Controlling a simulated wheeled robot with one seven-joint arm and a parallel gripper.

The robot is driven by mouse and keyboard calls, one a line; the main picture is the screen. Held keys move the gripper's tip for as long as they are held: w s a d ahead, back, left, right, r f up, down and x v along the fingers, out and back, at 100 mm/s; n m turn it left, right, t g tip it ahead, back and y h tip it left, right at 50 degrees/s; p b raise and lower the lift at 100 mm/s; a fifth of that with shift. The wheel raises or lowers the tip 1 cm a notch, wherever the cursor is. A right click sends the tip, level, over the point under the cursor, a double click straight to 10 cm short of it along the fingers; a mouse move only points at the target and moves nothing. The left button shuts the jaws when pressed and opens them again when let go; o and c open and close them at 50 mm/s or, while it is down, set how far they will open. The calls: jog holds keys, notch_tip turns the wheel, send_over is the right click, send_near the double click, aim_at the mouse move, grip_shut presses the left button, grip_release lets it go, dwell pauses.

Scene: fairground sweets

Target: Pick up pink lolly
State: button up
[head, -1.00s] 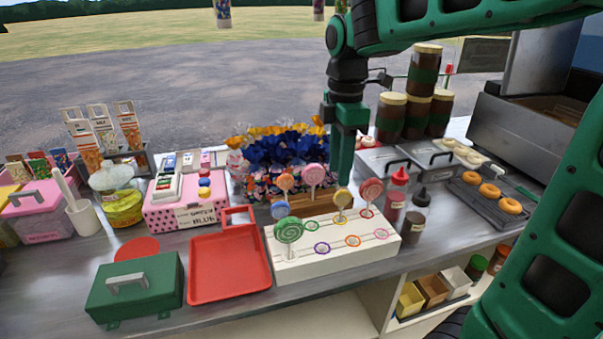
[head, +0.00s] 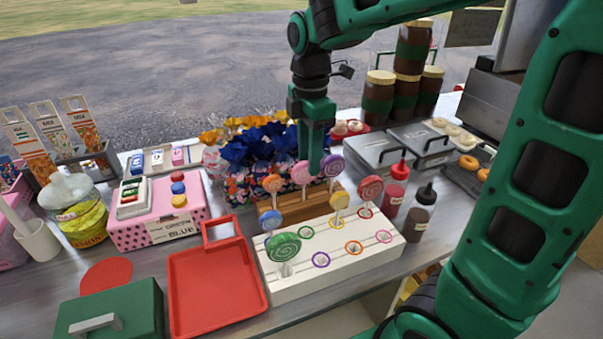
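The pink lolly (head: 300,173) stands upright in the brown wooden stand (head: 291,211), between an orange lolly (head: 272,183) on its left and a purple lolly (head: 333,166) on its right. My gripper (head: 317,170) points down with its green fingers between the pink and purple heads, right beside the pink lolly. The fingers overlap in this view, so I cannot tell their opening or whether they touch the pink lolly.
A white holed block (head: 330,262) in front holds green (head: 283,247), yellow (head: 340,200) and red (head: 370,188) lollies. A blue lolly (head: 271,220) stands close by. Sauce bottles (head: 417,213) are at right. A red tray (head: 216,290) at left is empty.

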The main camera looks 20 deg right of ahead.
aim_at(303, 181)
jog(key=shift+w+a+f, duration=0.1)
jog(key=shift+a+f, duration=0.1)
jog(key=shift+f, duration=0.8)
jog(key=shift+a+f, duration=0.15)
jog(key=shift+f, duration=0.85)
jog(key=shift+w+a+f, duration=0.1)
jog(key=shift+a+f, duration=0.1)
jog(key=shift+f, duration=0.8)
grip_shut()
